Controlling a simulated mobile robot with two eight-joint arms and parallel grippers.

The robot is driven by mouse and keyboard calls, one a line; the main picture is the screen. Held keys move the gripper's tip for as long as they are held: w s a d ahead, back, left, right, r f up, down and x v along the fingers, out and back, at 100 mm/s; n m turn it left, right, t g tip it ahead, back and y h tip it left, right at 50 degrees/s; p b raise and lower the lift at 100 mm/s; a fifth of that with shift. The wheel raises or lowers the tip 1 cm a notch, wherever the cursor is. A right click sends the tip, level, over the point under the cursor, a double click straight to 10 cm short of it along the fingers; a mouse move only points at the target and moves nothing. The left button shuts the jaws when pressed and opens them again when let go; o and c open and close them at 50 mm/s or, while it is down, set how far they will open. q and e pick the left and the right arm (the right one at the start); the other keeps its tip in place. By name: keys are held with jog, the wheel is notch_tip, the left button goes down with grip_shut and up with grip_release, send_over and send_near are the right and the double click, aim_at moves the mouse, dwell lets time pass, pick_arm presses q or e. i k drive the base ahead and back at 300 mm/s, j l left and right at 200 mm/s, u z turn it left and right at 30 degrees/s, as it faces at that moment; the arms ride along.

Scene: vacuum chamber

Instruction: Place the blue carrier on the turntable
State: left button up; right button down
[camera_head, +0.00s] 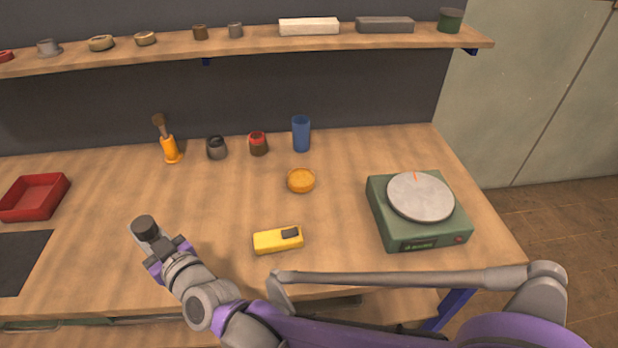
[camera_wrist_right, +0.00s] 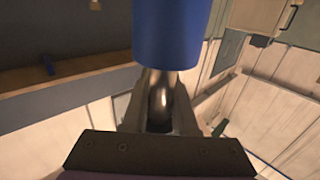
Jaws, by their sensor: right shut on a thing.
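My right gripper (camera_head: 158,244) is at the left front of the bench, above its surface. A dark grey round end shows at its tip. In the right wrist view a blue cylinder, which I take as the blue carrier (camera_wrist_right: 172,35), is close beyond the fingers (camera_wrist_right: 158,115). A shiny metal stub below the blue part sits between them, and the gripper is shut on it. Little blue shows at the gripper in the head view. The turntable (camera_head: 420,196) is a pale grey disc with an orange mark on a green base (camera_head: 420,236), at bench right. My left gripper is out of view.
A blue cup (camera_head: 301,135) stands at the back of the bench (camera_head: 350,165). An orange dish (camera_head: 301,181) and a yellow box (camera_head: 277,241) lie between the gripper and turntable. A red tray (camera_head: 32,197) is at left. A loaded shelf (camera_head: 255,42) runs above.

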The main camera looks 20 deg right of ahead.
aim_at(421, 194)
jog(key=z, duration=1.3)
jog(key=i+z, duration=0.25)
jog(key=z, duration=0.25)
jog(key=i+z, duration=0.25)
jog(key=z, duration=0.2)
